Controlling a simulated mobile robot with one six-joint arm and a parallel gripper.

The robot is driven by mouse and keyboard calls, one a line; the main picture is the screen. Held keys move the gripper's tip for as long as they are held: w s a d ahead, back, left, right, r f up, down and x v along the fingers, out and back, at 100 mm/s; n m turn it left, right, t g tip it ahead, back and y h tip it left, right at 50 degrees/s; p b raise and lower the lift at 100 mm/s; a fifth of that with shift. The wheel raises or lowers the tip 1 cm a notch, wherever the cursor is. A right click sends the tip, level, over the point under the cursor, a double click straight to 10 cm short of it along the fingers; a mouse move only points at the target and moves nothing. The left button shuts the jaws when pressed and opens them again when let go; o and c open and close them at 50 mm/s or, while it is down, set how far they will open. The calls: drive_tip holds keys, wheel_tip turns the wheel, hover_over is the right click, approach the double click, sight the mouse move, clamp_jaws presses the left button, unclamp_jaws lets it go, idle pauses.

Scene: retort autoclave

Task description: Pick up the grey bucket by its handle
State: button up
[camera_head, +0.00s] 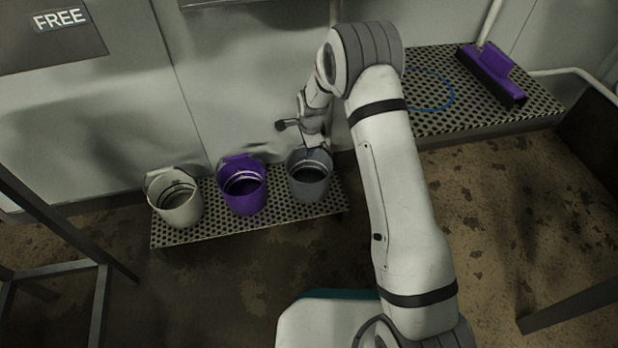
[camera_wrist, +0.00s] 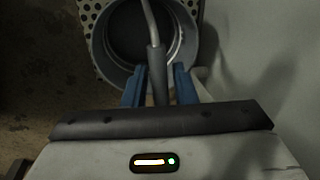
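The grey bucket (camera_head: 309,188) stands upright at the right end of a low perforated shelf (camera_head: 248,228). My gripper (camera_head: 314,150) points down right above it in the head view. In the wrist view, the bucket's round opening (camera_wrist: 98,52) is ahead of the fingers, and its handle (camera_wrist: 156,60) with a thick grey grip runs back between them. My gripper (camera_wrist: 160,75) has blue-tipped fingers on either side of the grip. They look apart, with a visible gap on the right side; contact on the left is unclear.
A purple bucket (camera_head: 242,192) and a whitish bucket (camera_head: 175,202) stand to the left on the same shelf. A wall is close behind. A higher perforated shelf (camera_head: 450,115) at right holds a purple brush-like tool (camera_head: 492,74). Dark frame legs (camera_head: 98,300) stand at left.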

clamp_jaws()
drive_tip(key=shift+r, duration=0.1)
idle(0.4)
